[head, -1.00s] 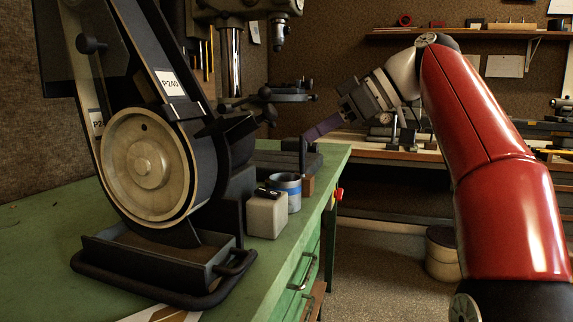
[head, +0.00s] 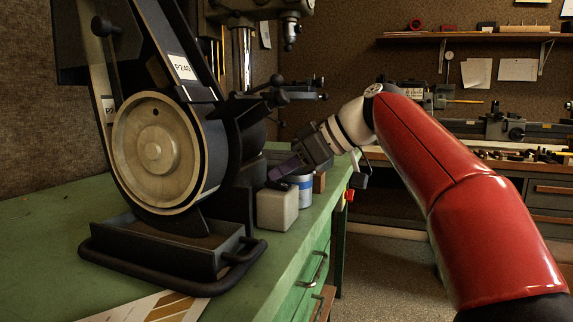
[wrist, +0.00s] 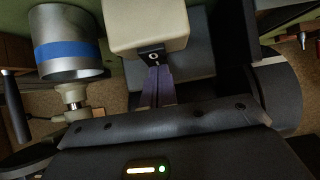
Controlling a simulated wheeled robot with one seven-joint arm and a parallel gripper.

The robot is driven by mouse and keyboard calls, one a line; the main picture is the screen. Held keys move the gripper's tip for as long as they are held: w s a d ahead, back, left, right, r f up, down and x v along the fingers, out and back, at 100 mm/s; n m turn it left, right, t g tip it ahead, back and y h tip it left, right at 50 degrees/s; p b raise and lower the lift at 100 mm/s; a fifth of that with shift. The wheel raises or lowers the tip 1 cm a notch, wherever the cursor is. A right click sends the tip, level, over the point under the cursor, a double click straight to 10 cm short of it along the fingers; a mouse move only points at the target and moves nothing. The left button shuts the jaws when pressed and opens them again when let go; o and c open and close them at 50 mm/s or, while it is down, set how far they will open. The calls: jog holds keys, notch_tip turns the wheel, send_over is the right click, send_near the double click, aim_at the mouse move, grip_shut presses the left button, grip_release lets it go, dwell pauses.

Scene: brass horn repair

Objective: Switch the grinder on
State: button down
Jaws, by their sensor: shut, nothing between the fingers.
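The belt grinder (head: 225,165), with its large pale wheel and a belt marked P240, stands on the green bench. A cream switch box (head: 277,210) sits just right of its base. In the wrist view the box (wrist: 146,22) carries a black rocker switch (wrist: 153,57) with a white mark on it. My gripper (head: 277,172) is shut and empty, its purple fingers angled down at the top of the box. In the wrist view the fingertips (wrist: 155,70) are right at the switch. I cannot tell whether they touch it. In the head view the fingers hide the switch.
A metal can with a blue band (head: 303,190) stands close beside the box, with a small wooden block (head: 319,181) behind it. A red button (head: 349,195) is on the bench's right side. Papers (head: 150,308) lie at the front of the green bench (head: 40,235).

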jog(key=shift+a+r+p, duration=0.1)
jog(key=shift+r+p, duration=0.05)
jog(key=shift+p, duration=0.5)
jog(key=shift+f+h, duration=0.3)
jog(key=shift+f, duration=0.05)
jog(key=shift+w, duration=0.1)
jog(key=shift+w+a+r+p, duration=0.2)
jog(key=shift+a+r+p, duration=0.15)
jog(key=shift+a, duration=0.35)
